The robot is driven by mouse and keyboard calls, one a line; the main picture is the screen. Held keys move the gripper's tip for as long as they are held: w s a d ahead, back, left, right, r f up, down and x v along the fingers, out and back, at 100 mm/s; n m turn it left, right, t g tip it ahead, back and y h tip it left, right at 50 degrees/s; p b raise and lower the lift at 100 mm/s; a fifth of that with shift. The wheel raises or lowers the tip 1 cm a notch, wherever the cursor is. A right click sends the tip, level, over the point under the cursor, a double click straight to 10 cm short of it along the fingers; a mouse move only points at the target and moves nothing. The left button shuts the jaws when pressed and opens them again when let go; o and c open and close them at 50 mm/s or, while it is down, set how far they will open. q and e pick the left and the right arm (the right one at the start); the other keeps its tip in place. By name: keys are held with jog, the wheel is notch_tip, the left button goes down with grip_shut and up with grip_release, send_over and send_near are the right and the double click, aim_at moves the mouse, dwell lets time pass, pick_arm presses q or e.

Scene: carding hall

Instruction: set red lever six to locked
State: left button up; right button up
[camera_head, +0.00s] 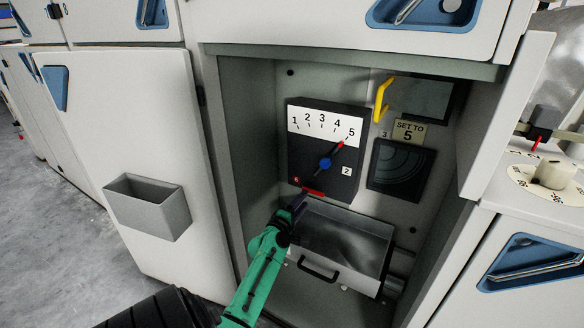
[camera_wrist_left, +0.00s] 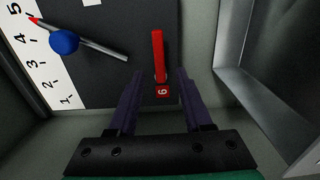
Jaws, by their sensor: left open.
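The red lever (camera_head: 314,192) is at the lower edge of a dark panel (camera_head: 325,171) inside an open cabinet. A small red label marked 6 (camera_head: 296,180) is beside it. In the left wrist view the red lever (camera_wrist_left: 158,52) points away from the label (camera_wrist_left: 162,92). My left gripper (camera_head: 298,203) is just below the lever in the head view. In the left wrist view its open fingers (camera_wrist_left: 158,76) stand on either side of the lever's near end, with gaps showing. I cannot tell the depth between them. No locked mark is readable. My right gripper is out of view.
A blue-hubbed pointer (camera_head: 325,163) on the panel points at 5. A metal drawer (camera_head: 338,248) is below, a yellow handle (camera_head: 381,98) upper right, and a "SET TO 5" sign (camera_head: 408,132) beside the panel. The cabinet's side walls confine the space; its door (camera_head: 130,120) stands at left.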

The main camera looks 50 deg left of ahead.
pick_arm(q)
jog(key=v, duration=0.8)
